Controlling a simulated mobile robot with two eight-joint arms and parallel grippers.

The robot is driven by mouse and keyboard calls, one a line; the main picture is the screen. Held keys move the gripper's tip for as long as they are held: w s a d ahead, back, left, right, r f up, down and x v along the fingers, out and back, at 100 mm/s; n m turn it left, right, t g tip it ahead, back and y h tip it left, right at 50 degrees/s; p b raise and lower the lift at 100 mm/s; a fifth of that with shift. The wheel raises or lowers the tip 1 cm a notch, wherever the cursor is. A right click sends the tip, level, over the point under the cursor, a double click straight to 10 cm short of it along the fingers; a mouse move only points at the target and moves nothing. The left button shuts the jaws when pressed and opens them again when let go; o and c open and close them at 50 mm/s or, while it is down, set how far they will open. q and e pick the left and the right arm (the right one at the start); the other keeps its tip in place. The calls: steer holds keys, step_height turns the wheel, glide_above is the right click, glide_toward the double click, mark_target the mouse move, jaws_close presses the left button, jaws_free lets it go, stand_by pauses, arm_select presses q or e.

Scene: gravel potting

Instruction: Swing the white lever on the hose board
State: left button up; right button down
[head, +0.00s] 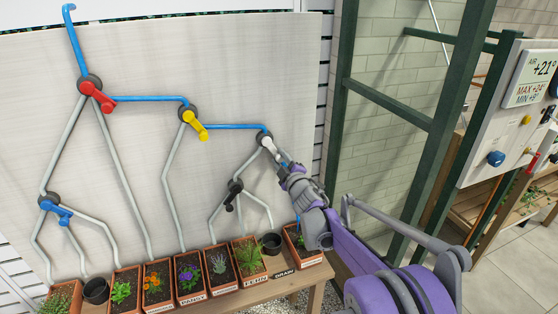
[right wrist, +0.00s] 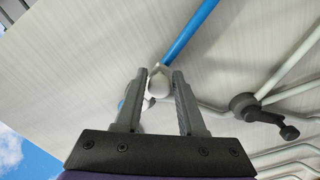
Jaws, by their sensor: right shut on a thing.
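The hose board (head: 140,60) is a pale upright panel with blue and grey-green pipes. The white lever (head: 268,142) sits on a dark hub at the right end of the blue pipe. My right gripper (head: 281,159) reaches it from the lower right. In the right wrist view the fingers of my right gripper (right wrist: 159,90) stand on either side of the white lever (right wrist: 160,84), close against it. The gripper is shut on the lever, and the fingers hide part of it. My left gripper is in neither view.
A red lever (head: 97,94), a yellow lever (head: 196,126), a blue lever (head: 58,211) and a black lever (head: 233,194) are on the same board; the black one (right wrist: 272,118) is near my gripper. Potted plants stand on a wooden bench (head: 288,284) below. A green frame (head: 343,100) stands right.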

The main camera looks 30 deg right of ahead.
steer(key=shift+a, duration=0.2)
steer(key=c, duration=0.9)
jaws_free()
steer(key=shift+c, duration=0.2)
steer(key=o, duration=0.3)
steer(key=shift+a, duration=0.1)
steer(key=shift+s, duration=0.35)
steer(key=v, duration=1)
